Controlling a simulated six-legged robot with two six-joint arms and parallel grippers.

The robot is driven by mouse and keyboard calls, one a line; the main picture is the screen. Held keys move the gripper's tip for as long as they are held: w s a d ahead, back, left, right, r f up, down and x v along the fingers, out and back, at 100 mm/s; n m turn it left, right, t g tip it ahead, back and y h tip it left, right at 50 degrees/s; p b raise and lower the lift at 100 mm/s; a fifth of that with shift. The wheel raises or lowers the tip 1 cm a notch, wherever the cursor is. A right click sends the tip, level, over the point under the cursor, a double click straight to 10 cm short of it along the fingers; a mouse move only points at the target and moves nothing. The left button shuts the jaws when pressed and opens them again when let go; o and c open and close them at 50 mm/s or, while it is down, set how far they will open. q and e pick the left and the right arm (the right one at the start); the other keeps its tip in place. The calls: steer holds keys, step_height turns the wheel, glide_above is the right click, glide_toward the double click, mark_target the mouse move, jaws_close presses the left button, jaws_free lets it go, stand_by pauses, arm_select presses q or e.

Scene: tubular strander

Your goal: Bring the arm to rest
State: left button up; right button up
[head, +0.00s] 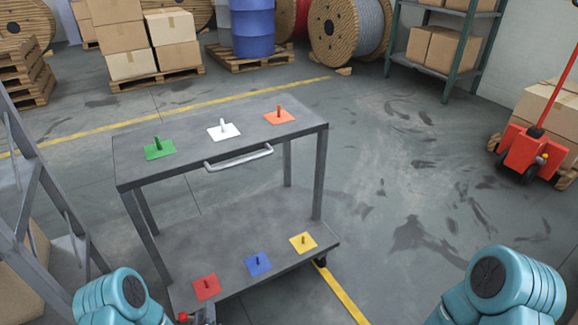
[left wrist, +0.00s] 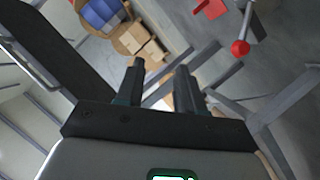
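My left gripper (left wrist: 160,67) shows in the left wrist view with its two dark fingers apart and nothing between them. In the head view, my teal left arm (head: 122,298) comes in at the bottom left, beside the lower front of the grey cart (head: 225,170). The left gripper is mostly cut off by the bottom edge there. My teal right arm (head: 505,285) is at the bottom right over open floor, and its gripper is out of view. A red ball knob (left wrist: 240,48) on a thin rod is right of the left fingers in the wrist view, apart from them.
The cart's top holds green (head: 159,148), white (head: 223,130) and orange (head: 279,116) plates with pegs. Its lower shelf holds red (head: 206,287), blue (head: 257,264) and yellow (head: 302,242) ones. A grey rack (head: 35,185) stands left. A red pallet jack (head: 530,150) stands right. Floor between is clear.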

arm_select(q)
steer(key=s+d+r+m+g+h, duration=0.1)
steer(key=d+r+m+g+h, duration=0.15)
steer(key=d, duration=0.35)
steer(key=s+d+f+m+g+h+p, duration=0.1)
steer(key=s+d+m+g+h, duration=0.3)
steer(key=s, duration=0.6)
steer(key=s+d+f+m+g+h+p, duration=0.1)
steer(key=s+d+f+m+g, duration=0.15)
steer(key=s+g, duration=0.55)
step_height(320, 180, up, 24)
steer(key=t+p, duration=0.1)
steer(key=p, duration=2.1)
steer(key=shift+s+f, duration=0.15)
steer(key=shift+s, duration=0.25)
